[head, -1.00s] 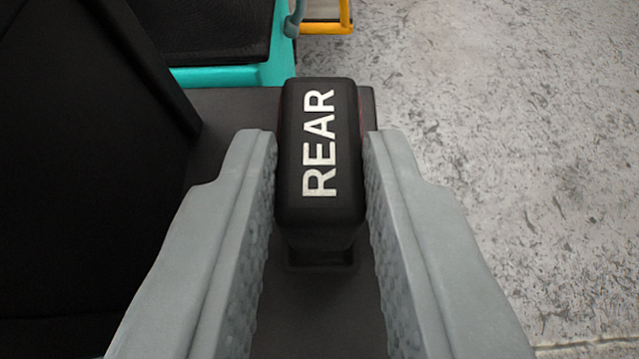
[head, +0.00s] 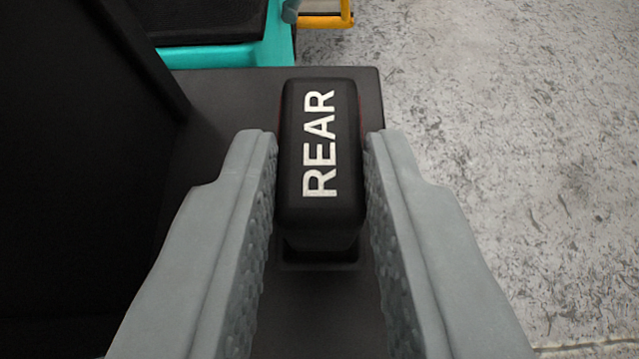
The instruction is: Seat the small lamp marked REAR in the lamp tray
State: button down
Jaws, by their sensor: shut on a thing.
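The small black lamp marked REAR (head: 320,150) is in the middle of the head view, its white lettering facing up. A little red shows along its right side. My gripper (head: 320,145) is shut on it, with one grey jaw at each side. Below the lamp is a dark tray (head: 235,105) with a flat top. A dark recess (head: 320,262) in that top shows at the near end of the lamp. The lamp hides most of the recess, and I cannot tell whether its underside is inside it.
A tall black panel (head: 75,150) stands close on the left. A teal frame (head: 215,56) with a black mesh top lies beyond the tray, and a yellow bar (head: 325,20) is farther off. Grey concrete floor (head: 500,150) is open on the right.

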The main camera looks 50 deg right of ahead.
jog(key=shift+f, duration=0.6)
jog(key=c, duration=1.1)
grip_release()
jog(key=shift+c, duration=0.2)
jog(key=v, duration=1.7)
jog(key=shift+a, duration=0.15)
jog(key=shift+r, duration=0.1)
